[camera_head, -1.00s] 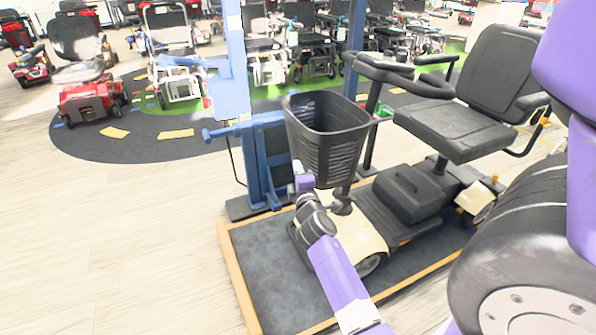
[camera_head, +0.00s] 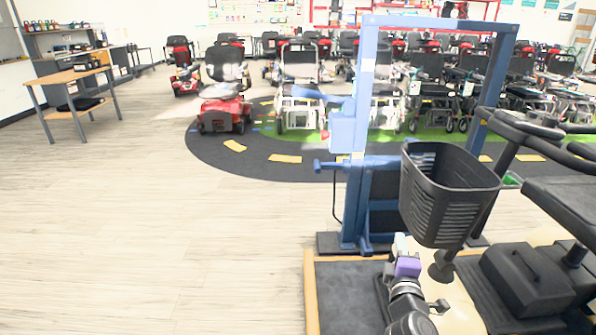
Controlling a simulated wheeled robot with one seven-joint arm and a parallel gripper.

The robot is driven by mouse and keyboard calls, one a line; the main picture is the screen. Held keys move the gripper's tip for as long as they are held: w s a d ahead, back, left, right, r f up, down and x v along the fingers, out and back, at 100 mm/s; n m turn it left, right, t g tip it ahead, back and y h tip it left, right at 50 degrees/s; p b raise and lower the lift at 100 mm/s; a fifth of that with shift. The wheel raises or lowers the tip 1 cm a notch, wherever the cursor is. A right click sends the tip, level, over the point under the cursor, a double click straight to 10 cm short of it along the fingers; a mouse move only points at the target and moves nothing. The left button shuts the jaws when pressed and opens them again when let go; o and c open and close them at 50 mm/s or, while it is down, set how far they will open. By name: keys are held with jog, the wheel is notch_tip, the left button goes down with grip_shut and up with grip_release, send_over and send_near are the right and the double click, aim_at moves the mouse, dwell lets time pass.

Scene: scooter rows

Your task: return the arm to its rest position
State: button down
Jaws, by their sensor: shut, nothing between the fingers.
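My gripper (camera_head: 401,243) is at the end of my purple and grey arm, low in the picture, right of centre. It is shut and empty. Its tip is small and shows just below the black basket (camera_head: 450,195) of the scooter; whether it touches anything there I cannot tell. Part of my arm shows below it, with a purple section and a dark grey joint. The rest of the arm is out of the frame.
A scooter with a black seat (camera_head: 560,205) stands on a dark, wood-edged platform (camera_head: 345,295). A blue frame (camera_head: 355,130) stands behind it. A red scooter (camera_head: 225,105), rows of others and a wooden table (camera_head: 75,75) are farther back. The left floor is clear.

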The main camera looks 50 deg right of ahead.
jog(key=w+a+m+t+y, duration=0.25)
jog(key=a+t+y, duration=0.45)
jog(key=a, duration=1.4)
jog(key=s+a+r+m+y, duration=0.1)
jog(key=s+a+y, duration=0.4)
jog(key=s+a, duration=0.4)
jog(key=s+a+m+y, duration=0.2)
jog(key=s+a+y, duration=0.2)
jog(key=s+a, duration=0.55)
jog(key=w+a+r+p, duration=0.2)
jog(key=w+r+p, duration=0.1)
jog(key=r+p, duration=1.6)
jog(key=shift+r+p, duration=0.35)
jog(key=shift+p, duration=0.1)
jog(key=shift+d, duration=0.1)
